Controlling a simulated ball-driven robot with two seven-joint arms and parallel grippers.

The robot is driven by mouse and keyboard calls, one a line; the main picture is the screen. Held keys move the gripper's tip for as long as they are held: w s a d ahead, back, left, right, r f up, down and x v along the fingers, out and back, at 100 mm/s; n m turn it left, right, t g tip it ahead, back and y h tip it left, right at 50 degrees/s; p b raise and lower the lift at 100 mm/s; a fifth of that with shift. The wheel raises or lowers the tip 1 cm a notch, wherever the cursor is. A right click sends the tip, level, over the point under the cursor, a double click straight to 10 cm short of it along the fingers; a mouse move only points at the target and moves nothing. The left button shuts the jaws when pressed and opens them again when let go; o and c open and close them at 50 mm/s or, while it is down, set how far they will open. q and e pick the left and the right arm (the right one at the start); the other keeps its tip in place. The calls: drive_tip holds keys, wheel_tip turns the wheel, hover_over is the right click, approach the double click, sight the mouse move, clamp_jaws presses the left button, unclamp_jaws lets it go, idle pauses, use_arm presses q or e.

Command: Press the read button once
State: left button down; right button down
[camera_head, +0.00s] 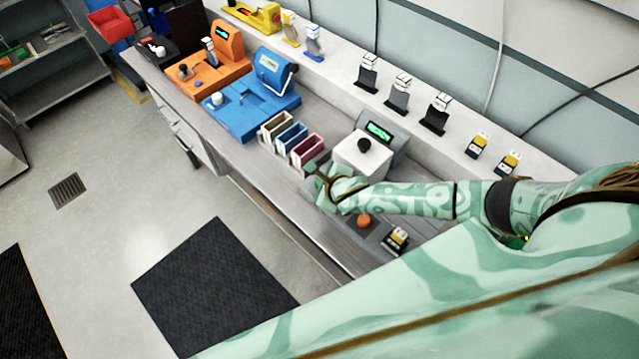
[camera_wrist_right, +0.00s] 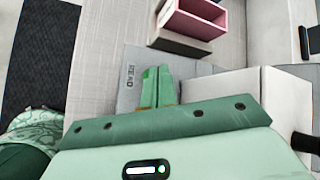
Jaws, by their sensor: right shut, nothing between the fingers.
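The read station is a grey unit with a white block (camera_head: 362,157), a black knob (camera_head: 364,144) on top and a lit green display (camera_head: 379,130) behind it. In the right wrist view a printed READ label (camera_wrist_right: 130,76) shows on its grey base plate (camera_wrist_right: 128,97). My right gripper (camera_head: 314,171) is at the front left of the white block. In the wrist view its closed green fingers (camera_wrist_right: 157,72) lie over the plate just right of the label, with nothing between them. The read button is not clearly visible; the fingers cover that spot. Whether they touch it I cannot tell.
Pink, blue and cream bins (camera_head: 307,150) stand just left of the gripper. Blue (camera_head: 250,107) and orange (camera_head: 208,75) machines sit farther left. Several dark modules (camera_head: 400,94) stand on the back ledge. An orange button (camera_head: 363,220) and a yellow-black module (camera_head: 396,239) are nearer me.

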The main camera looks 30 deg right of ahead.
drive_tip(key=shift+f, duration=0.35)
drive_tip(key=shift+r, duration=0.1)
idle(0.4)
drive_tip(key=shift+r+p, duration=0.75)
drive_tip(key=shift+p, duration=0.15)
wheel_tip(320, 180, up, 5)
drive_tip(key=p, duration=0.6)
drive_tip(key=shift+r, duration=0.1)
idle(0.5)
